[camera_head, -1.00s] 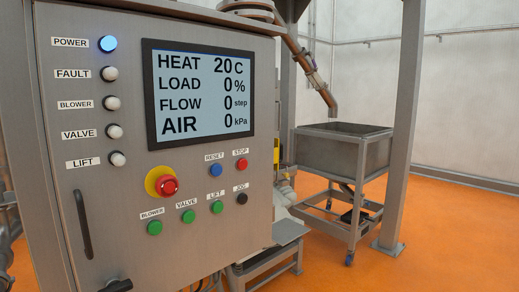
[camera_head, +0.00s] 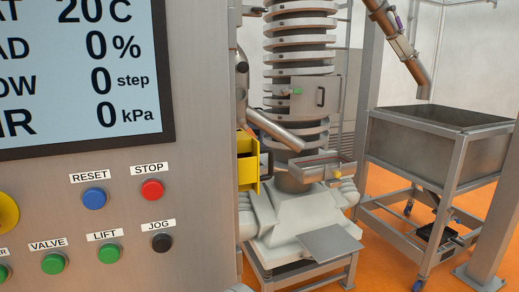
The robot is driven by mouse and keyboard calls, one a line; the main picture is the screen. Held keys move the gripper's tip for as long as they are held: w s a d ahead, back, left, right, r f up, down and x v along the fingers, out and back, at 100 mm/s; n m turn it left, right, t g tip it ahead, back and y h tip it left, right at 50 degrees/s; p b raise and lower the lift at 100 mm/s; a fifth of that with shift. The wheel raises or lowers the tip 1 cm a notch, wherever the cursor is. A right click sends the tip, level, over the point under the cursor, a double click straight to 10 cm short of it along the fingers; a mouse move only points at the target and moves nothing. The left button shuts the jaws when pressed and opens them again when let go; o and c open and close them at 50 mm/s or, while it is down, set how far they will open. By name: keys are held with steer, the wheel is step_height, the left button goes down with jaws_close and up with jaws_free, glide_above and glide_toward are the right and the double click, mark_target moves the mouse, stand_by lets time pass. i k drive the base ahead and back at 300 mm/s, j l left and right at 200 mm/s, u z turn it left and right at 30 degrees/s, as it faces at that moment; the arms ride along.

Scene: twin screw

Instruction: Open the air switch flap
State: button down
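A yellow box-like part (camera_head: 247,162) sits on the right side of the control cabinet (camera_head: 205,240), partly hidden by the cabinet's edge. It has a dark part on its right side. I cannot tell whether this is the air switch flap, and no part in view is labelled as one. The cabinet's display (camera_head: 80,75) shows 0 kPa on its bottom line. My gripper is not in view.
A spiral conveyor tower (camera_head: 300,60) stands behind the cabinet on a grey base (camera_head: 290,225). A metal bin on a wheeled frame (camera_head: 410,150) is at the right, below a slanted pipe (camera_head: 400,45). A post (camera_head: 497,220) stands at the right edge. Orange floor shows between them.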

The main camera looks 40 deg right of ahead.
mark_target(249, 178)
steer(key=l+u, duration=0.2)
steer(key=l, duration=0.55)
steer(key=k+l+u, duration=0.15)
steer(key=l, duration=0.6)
steer(key=i, duration=0.05)
